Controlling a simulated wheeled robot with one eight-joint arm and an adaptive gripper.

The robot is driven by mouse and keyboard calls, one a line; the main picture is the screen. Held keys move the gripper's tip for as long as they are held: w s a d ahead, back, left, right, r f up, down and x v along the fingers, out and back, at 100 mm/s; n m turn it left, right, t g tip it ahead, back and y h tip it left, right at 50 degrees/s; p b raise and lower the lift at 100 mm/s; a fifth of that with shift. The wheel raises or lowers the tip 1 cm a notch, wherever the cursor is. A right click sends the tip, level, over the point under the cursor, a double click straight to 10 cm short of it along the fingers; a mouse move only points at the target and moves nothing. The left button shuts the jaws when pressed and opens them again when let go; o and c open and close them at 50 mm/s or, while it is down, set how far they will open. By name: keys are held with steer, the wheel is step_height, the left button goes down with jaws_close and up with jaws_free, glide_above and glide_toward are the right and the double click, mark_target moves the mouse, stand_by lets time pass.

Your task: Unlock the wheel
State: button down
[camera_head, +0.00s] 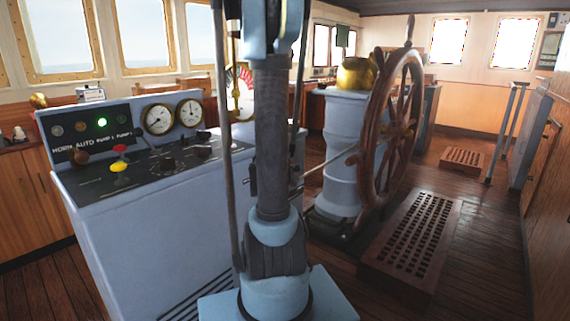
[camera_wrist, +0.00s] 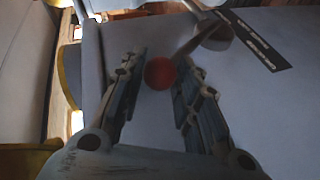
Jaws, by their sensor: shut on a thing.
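The ship's wheel (camera_head: 376,130), wooden with spokes, stands upright beside a pale blue pedestal with a brass top (camera_head: 357,74) in the head view. In the wrist view, a red ball knob (camera_wrist: 159,73) sits between the fingers of my gripper (camera_wrist: 161,66), which is shut on it. A thin rod (camera_wrist: 192,45) runs from near the knob toward a round grey mount (camera_wrist: 214,36). A dark label plate (camera_wrist: 255,42) with white lettering lies beside the mount; I cannot read it. In the head view my arm hides the gripper and the knob.
A grey console (camera_head: 150,215) with gauges, a lit green lamp (camera_head: 102,122) and red and yellow knobs stands at the left. A slatted wooden platform (camera_head: 412,240) lies beside the wheel.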

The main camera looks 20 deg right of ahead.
steer(key=shift+a, duration=0.2)
steer(key=c, duration=1.3)
jaws_free()
steer(key=shift+w+f, duration=0.1)
steer(key=shift+f, duration=0.05)
steer(key=shift+o, duration=0.6)
steer(key=v, duration=1.2)
